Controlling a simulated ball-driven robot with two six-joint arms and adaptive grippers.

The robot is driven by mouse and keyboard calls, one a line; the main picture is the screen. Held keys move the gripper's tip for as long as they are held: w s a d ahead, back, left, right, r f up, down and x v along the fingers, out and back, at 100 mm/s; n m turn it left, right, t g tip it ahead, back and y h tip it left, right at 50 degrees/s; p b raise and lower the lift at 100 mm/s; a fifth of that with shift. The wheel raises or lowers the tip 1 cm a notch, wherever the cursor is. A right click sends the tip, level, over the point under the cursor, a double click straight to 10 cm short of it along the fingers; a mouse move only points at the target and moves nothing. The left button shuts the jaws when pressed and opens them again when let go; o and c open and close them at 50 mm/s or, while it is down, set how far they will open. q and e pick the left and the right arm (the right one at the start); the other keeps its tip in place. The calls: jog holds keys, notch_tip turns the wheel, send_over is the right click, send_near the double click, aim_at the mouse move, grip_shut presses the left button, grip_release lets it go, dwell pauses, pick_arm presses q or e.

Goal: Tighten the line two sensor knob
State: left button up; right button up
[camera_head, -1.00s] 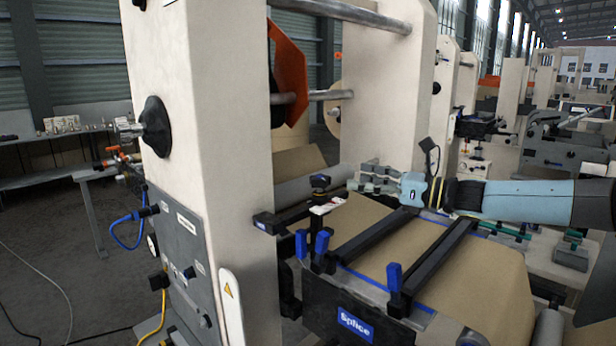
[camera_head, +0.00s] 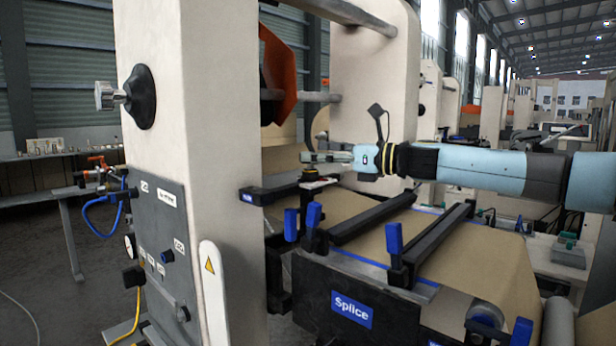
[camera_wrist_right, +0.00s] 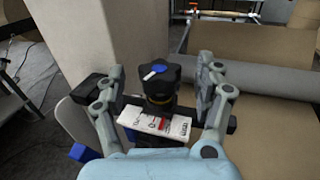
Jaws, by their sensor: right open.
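The sensor knob (camera_wrist_right: 158,75) is black with a blue cap and a white pointer mark, in the middle of the right wrist view. It stands on a black bar behind a white label plate (camera_wrist_right: 155,122) with a red mark. In the head view the knob (camera_head: 310,174) shows partly under my gripper. My right gripper (camera_wrist_right: 162,70) is open, with one finger on each side of the knob and visible gaps on both sides. It also shows in the head view (camera_head: 325,157), reaching in from the right. My left gripper is out of view.
A cream machine post (camera_head: 195,120) stands left of the knob. The splice table (camera_head: 337,309) with black clamp bars (camera_head: 435,245) and blue handles lies below my arm. A grey roller (camera_wrist_right: 265,85) and brown paper (camera_wrist_right: 270,130) lie right of the knob.

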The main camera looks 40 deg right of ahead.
jog(key=shift+w+a+r+p, duration=0.2)
jog(key=shift+w+r+p, duration=0.15)
jog(key=shift+w+p, duration=0.6)
jog(key=shift+a+p, duration=0.1)
jog(key=shift+p, duration=0.3)
jog(key=shift+w+a+f, duration=0.25)
jog(key=shift+w, duration=0.15)
jog(key=shift+f, duration=0.1)
jog(key=c, duration=1.2)
